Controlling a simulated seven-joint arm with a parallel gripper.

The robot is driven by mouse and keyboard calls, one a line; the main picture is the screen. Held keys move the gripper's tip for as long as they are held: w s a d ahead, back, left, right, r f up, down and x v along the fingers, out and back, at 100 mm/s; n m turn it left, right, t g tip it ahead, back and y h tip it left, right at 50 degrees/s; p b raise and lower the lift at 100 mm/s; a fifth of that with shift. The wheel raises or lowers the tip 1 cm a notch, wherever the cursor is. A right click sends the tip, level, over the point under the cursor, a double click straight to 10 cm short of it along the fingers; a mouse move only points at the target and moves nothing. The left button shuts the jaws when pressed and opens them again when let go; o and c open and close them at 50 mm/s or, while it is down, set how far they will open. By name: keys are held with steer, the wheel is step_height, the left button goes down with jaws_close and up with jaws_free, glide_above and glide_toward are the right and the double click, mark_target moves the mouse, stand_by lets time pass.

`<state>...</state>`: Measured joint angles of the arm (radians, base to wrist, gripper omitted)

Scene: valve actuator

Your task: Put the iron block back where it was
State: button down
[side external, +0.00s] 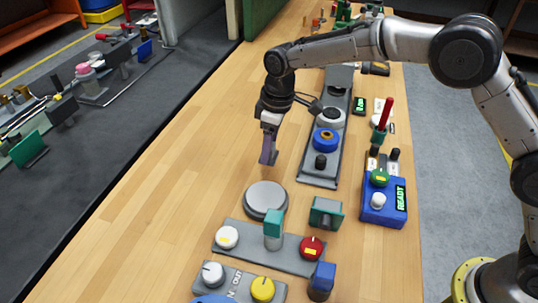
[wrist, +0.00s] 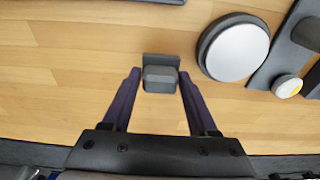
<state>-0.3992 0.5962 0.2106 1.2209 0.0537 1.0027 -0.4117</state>
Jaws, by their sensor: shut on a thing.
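My gripper (side external: 268,158) points down over the bare wood left of the long grey panel. In the wrist view, my gripper (wrist: 160,78) has its two purple fingers on either side of a small dark grey block, the iron block (wrist: 160,74), and is shut on it. In the side view the fingers largely hide the block, and I cannot tell whether it touches the table. A round grey disc with a pale top (side external: 266,197) lies on the table just nearer the camera than my gripper; it also shows right of the block in the wrist view (wrist: 236,50).
The long grey panel (side external: 310,172) carries a blue ring and knobs. A panel with white and red knobs (side external: 286,258) stands beyond the disc, towards the camera. A blue box reading READY (side external: 383,210) is at the right. The wood left of my gripper (side external: 180,160) is clear.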

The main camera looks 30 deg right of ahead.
mark_target(275, 156)
steer(key=shift+w+f, duration=0.1)
steer(key=shift+f, duration=1.45)
steer(key=shift+f, duration=0.1)
steer(key=shift+c, duration=0.9)
jaws_free()
steer(key=shift+f, duration=0.15)
step_height(275, 156, up, 12)
steer(key=s+d, duration=0.1)
steer(key=shift+r, duration=0.2)
